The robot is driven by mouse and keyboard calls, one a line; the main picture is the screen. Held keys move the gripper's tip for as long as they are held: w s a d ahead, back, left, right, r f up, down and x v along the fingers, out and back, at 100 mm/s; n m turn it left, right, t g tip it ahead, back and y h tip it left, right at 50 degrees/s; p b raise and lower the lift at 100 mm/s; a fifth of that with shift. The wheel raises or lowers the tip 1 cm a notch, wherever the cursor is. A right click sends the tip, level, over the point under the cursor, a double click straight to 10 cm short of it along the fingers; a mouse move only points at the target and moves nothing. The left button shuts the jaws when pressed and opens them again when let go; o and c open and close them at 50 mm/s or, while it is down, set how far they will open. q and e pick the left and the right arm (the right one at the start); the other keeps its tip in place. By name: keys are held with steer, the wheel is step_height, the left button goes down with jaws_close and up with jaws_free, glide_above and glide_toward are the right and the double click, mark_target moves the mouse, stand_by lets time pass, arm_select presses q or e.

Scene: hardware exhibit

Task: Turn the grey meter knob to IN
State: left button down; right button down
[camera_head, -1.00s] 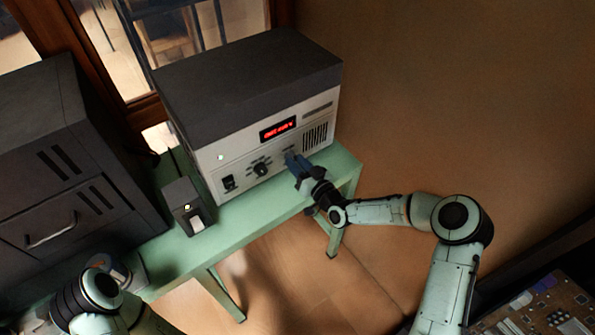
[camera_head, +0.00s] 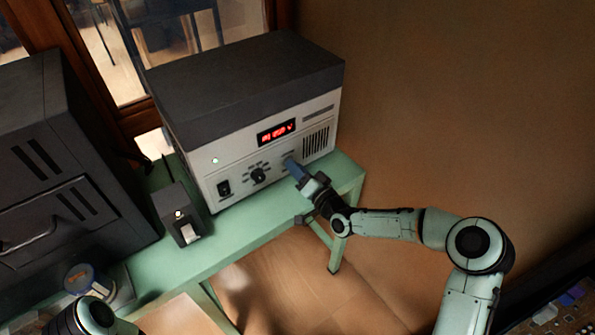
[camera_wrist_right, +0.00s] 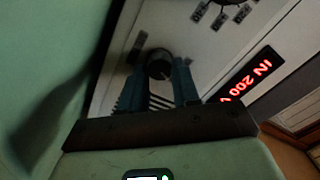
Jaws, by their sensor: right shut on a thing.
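The meter unit (camera_head: 232,165) is a pale-fronted box with a dark top, standing on a green bench. In the right wrist view its red display (camera_wrist_right: 250,75) reads IN 200 V. The grey meter knob (camera_wrist_right: 158,63) is round and dark in that view, low on the panel below the display. My right gripper (camera_head: 291,164) reaches the panel from the front right; its blue fingers are shut on the knob, one on each side. In the head view the gripper hides the knob. My left arm shows at the lower left; its fingers are out of view.
A black selector knob (camera_head: 258,176) and a black switch (camera_head: 224,187) are left of my right gripper on the panel. A small dark box (camera_head: 177,214) stands on the green bench (camera_head: 235,228). A large dark cabinet (camera_head: 60,170) is at the left.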

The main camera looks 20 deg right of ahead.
stand_by(0.5)
steer(key=c, duration=0.8)
jaws_free()
steer(key=v, duration=1.3)
steer(key=shift+s, duration=0.25)
